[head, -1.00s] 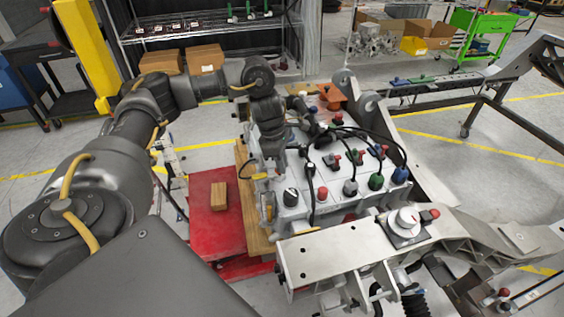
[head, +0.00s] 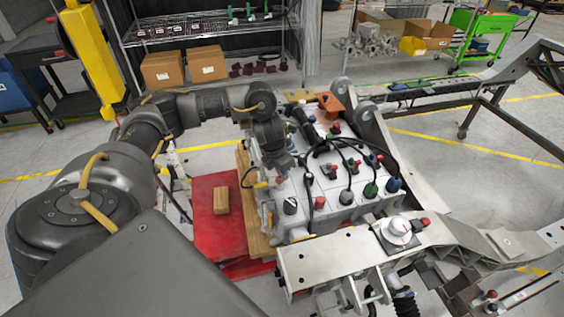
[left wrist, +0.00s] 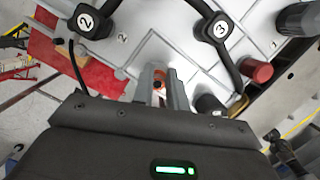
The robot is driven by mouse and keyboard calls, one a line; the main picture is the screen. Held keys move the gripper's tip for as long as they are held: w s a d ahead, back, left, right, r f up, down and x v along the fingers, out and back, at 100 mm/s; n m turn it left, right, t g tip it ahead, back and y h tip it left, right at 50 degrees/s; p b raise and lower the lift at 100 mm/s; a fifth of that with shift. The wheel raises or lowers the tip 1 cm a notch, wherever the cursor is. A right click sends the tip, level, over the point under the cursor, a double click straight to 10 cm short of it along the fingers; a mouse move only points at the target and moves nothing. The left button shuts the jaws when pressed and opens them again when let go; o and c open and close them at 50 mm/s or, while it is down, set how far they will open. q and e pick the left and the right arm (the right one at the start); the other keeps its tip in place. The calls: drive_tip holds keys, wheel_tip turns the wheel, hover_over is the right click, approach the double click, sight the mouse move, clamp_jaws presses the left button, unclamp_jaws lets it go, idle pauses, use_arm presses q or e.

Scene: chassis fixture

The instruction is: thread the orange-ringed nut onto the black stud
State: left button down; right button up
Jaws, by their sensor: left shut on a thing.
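My left gripper (head: 274,160) is low over the grey battery-like unit (head: 335,212) in the head view. In the left wrist view, its two grey fingers (left wrist: 160,88) are shut on a small part with an orange ring and dark centre, the orange-ringed nut (left wrist: 158,76). The nut's lower side is hidden by the fingers. A dark post (left wrist: 208,103), possibly the black stud, stands just right of the fingers; I cannot tell for sure. Whether the nut touches any stud cannot be told. My right gripper is not in view.
Black cables with caps marked 2 (left wrist: 86,20) and 3 (left wrist: 221,29) cross near the fingers. A red terminal (left wrist: 257,71) stands to the right. A wooden block (head: 221,200) lies on a red platform (head: 205,235). A metal beam (head: 330,262) runs in front.

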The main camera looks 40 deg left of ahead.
use_arm(q)
drive_tip(key=shift+s+f, duration=0.2)
drive_tip(key=shift+f, duration=0.1)
drive_tip(key=shift+f+b, duration=0.15)
drive_tip(key=shift+b, duration=0.2)
drive_tip(key=m+b, duration=0.1)
drive_tip(key=f+m+b, duration=0.1)
drive_tip(key=m+b, duration=0.1)
drive_tip(key=shift+d+g+h, duration=0.1)
drive_tip(key=shift+g+h, duration=0.2)
drive_tip(key=shift+s+r+m+b, duration=0.1)
drive_tip(key=shift+r+m+b, duration=0.3)
drive_tip(key=shift+m, duration=0.6)
drive_tip(key=m, duration=0.2)
drive_tip(key=m+g+h, duration=0.1)
drive_tip(key=m, duration=0.1)
drive_tip(key=shift+s+d+r+m, duration=0.1)
drive_tip(key=shift+s+d+m, duration=0.1)
drive_tip(key=shift+m, duration=0.2)
drive_tip(key=m, duration=0.3)
drive_tip(key=shift+g, duration=0.3)
drive_tip(key=shift+d+m, duration=0.15)
drive_tip(key=shift+m, duration=0.75)
drive_tip(key=shift+r, duration=0.15)
